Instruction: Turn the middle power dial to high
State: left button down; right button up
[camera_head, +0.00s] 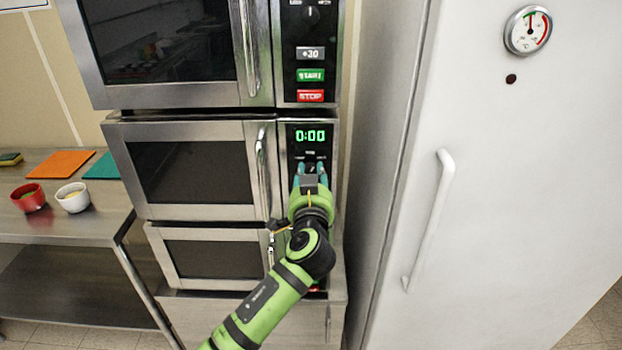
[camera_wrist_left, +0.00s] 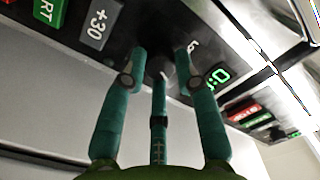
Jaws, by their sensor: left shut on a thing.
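The middle microwave (camera_head: 190,172) is the second in a stack of three, with a steel door and a black panel. Its green display (camera_head: 310,135) reads 0:00, and the display also shows in the left wrist view (camera_wrist_left: 216,79). The middle power dial (camera_wrist_left: 161,62) is dark and sits just below the display. My left gripper (camera_head: 311,167) is at the panel, and its teal fingertips (camera_wrist_left: 161,57) are shut around the dial. In the head view the gripper covers the dial, and its setting cannot be read. My right gripper is not in view.
The upper microwave (camera_head: 160,95) and lower microwave (camera_head: 210,258) are close above and below. The middle door handle (camera_head: 262,170) stands out just left of my gripper. A white refrigerator (camera_head: 500,200) stands at right. A steel table (camera_head: 95,215) with bowls is at left.

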pick_arm(q)
jog(key=m, duration=0.1)
jog(key=r+m, duration=0.1)
jog(key=m, duration=0.1)
jog(key=shift+m+p, duration=0.6)
jog(key=shift+m, duration=1.2)
jog(key=shift+d, duration=0.1)
jog(key=c, duration=0.9)
grip_release()
jog(key=shift+f, duration=0.1)
jog(key=shift+c, duration=0.2)
jog(key=shift+w+d+f, duration=0.1)
jog(key=shift+f, duration=0.05)
jog(key=shift+f, duration=0.1)
